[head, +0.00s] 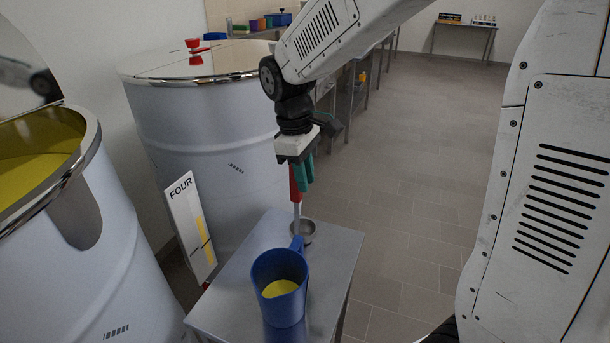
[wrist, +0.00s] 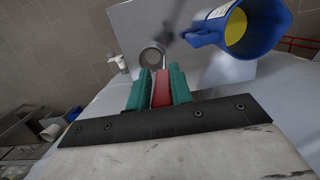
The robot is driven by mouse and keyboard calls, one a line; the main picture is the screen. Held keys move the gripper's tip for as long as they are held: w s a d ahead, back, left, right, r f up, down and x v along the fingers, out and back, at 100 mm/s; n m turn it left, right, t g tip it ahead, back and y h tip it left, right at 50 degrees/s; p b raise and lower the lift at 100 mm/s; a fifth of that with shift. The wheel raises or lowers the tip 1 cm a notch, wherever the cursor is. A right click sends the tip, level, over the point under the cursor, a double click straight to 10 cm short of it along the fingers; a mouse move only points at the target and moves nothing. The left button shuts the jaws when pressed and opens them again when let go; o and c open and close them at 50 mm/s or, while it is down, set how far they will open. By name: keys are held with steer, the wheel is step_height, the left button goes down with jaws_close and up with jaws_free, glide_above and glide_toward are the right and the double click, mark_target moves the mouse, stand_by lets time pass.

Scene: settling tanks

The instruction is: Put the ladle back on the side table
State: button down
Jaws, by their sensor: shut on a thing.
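My gripper (head: 300,178) is shut on the red handle (head: 295,185) of the ladle, above the far end of the side table (head: 330,262). In the wrist view the teal fingers (wrist: 160,87) clasp the red handle from both sides. The ladle hangs upright, with its grey metal bowl (head: 304,231) low over the table top. I cannot tell whether the bowl touches the table. The bowl also shows in the wrist view (wrist: 152,56). A blue jug (head: 279,268) with yellow liquid stands on the table just nearer than the ladle.
A tall tank (head: 200,125) with a shiny lid stands behind the table. An open tank (head: 90,240) of yellow liquid is at left. A sign reading FOUR (head: 190,222) stands at the table's left edge. Tiled floor (head: 420,190) at right is clear.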

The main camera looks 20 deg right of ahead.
steer(key=shift+f, duration=0.2)
steer(key=c, duration=1.3)
jaws_free()
steer(key=shift+o, duration=0.2)
steer(key=r, duration=0.4)
steer(key=w+a+r, duration=0.1)
steer(key=r, duration=0.7)
steer(key=shift+w+a, duration=0.15)
steer(key=s+d+f+m+t, duration=0.1)
steer(key=s+m, duration=0.3)
steer(key=s, duration=0.8)
steer(key=s+d+f+m+t+y, duration=0.1)
steer(key=s+d+f+m, duration=0.3)
steer(key=s, duration=0.8)
steer(key=shift+s+d+f+m+t, duration=0.3)
steer(key=shift+f+m, duration=0.05)
steer(key=shift+m, duration=0.05)
